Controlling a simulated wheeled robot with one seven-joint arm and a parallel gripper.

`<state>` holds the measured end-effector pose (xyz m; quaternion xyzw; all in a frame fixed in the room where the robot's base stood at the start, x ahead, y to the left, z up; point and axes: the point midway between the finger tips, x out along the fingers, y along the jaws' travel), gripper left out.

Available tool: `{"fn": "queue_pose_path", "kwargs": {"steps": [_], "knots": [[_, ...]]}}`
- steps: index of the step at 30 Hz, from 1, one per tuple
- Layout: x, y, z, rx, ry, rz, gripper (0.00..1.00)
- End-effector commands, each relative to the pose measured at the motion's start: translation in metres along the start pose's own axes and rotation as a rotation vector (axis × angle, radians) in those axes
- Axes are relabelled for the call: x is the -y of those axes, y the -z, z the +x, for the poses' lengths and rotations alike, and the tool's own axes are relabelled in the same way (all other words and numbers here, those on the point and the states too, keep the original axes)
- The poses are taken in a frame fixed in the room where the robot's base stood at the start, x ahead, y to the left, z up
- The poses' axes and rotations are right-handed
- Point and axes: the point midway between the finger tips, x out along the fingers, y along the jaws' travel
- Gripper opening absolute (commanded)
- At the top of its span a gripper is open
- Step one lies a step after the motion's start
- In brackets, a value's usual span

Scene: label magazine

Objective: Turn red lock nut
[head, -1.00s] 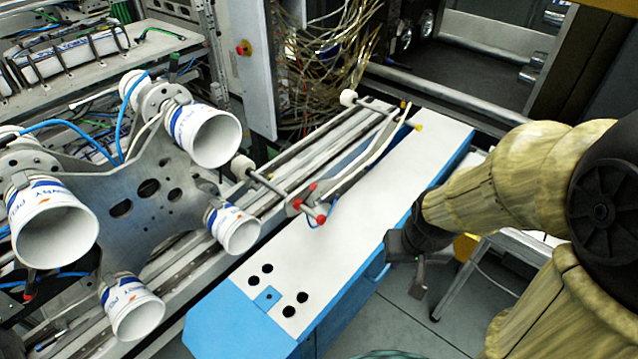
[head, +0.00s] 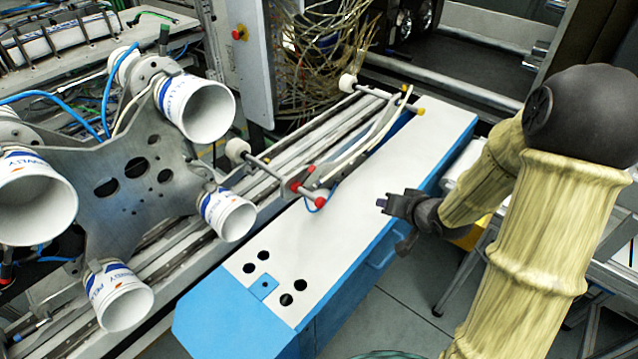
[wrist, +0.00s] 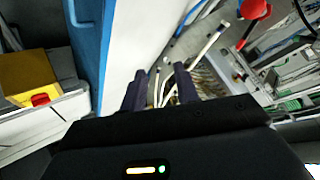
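Red knobs sit on the metal rod assembly by the left edge of the white tabletop. The nearest red lock nut (head: 320,201) is at the rod's end, with another red knob (head: 295,186) just to its upper left. I cannot tell which one the task means. In the wrist view a red knob (wrist: 254,9) shows at the upper right. My gripper (head: 383,204) is above the white top, to the right of the red knobs and apart from them. In the wrist view its two dark fingers (wrist: 160,84) stand apart with nothing held between them.
The white-topped blue cabinet (head: 375,200) has free room on top. A metal bracket with white cups (head: 228,215) stands at the left. Loose cables (head: 320,50) hang behind. A yellow box (wrist: 28,78) is at the left in the wrist view.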

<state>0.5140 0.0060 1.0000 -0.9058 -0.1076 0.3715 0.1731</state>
Motion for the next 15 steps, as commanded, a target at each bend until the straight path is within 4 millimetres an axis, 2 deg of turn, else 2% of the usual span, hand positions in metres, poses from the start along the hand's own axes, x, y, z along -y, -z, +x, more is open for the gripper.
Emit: {"fn": "queue_pose_path", "kwargs": {"steps": [1, 6, 12, 15], "knots": [[-0.002, -0.007, 0.016, -0.024, 0.08, 0.047, 0.31], [0.017, -0.012, 0.033, -0.087, 0.421, 0.233, 0.31], [0.029, -0.014, 0.02, -0.098, 0.745, 0.421, 0.31], [0.032, -0.013, 0.014, -0.093, 0.81, 0.455, 0.31]]}}
